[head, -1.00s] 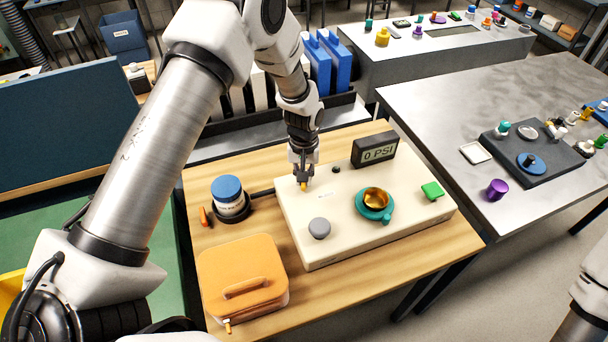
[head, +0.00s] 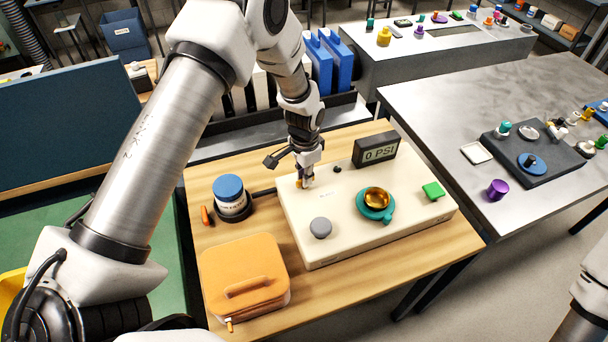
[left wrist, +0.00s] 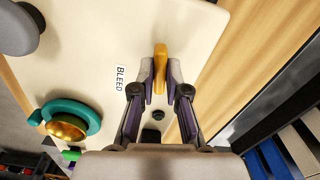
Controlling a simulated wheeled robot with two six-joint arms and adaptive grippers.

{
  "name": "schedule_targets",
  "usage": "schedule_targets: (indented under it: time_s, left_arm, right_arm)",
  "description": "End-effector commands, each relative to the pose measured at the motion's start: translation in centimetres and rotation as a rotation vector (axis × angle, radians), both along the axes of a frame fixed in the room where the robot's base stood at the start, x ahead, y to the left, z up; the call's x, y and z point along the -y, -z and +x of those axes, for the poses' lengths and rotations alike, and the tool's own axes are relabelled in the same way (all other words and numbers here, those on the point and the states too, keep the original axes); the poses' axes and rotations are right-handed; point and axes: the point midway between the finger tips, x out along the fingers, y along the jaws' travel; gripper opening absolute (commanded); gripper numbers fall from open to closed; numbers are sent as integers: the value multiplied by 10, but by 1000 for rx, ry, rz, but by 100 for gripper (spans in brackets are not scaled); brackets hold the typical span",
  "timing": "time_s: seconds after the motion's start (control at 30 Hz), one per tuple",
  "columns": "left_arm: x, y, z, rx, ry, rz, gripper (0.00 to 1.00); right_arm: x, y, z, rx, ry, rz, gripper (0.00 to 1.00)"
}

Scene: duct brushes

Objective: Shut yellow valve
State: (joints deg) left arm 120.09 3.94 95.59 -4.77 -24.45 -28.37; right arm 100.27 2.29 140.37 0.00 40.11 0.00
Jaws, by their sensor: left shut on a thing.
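The yellow valve (left wrist: 160,66) is a small lever handle on the cream panel box (head: 345,232), beside a label reading BLEED (left wrist: 120,79). In the left wrist view the handle stands between the two fingers of my left gripper (left wrist: 161,85), which are shut on it. In the head view my left gripper (head: 304,183) points down at the back left of the box and hides most of the yellow valve (head: 299,184). My right gripper is out of view; only part of my right arm shows at the right edge.
A gauge reading 0 PSI (head: 376,149) stands at the back of the box. A grey knob (head: 320,228), a teal and gold fitting (head: 376,203) and a green block (head: 433,191) are on it. An orange case (head: 243,275) and a blue-lidded jar (head: 231,197) are at left.

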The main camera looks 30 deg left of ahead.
Motion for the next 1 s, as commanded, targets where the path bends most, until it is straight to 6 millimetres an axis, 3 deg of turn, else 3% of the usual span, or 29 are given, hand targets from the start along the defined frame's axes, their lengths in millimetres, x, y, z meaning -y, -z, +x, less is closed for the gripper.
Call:
schedule_targets:
  time_s: [0.4,0.93,0.97,1.0]
  left_arm:
    - [0,2,-1,-2,206,1,0]
    - [1,2,-1,-4,234,1,0]
    - [1,2,-1,-4,234,1,20]
    - [1,2,-1,-4,234,1,35]
  right_arm:
    - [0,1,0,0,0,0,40]
    - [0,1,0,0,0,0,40]
    - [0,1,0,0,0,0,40]
    - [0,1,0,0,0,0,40]
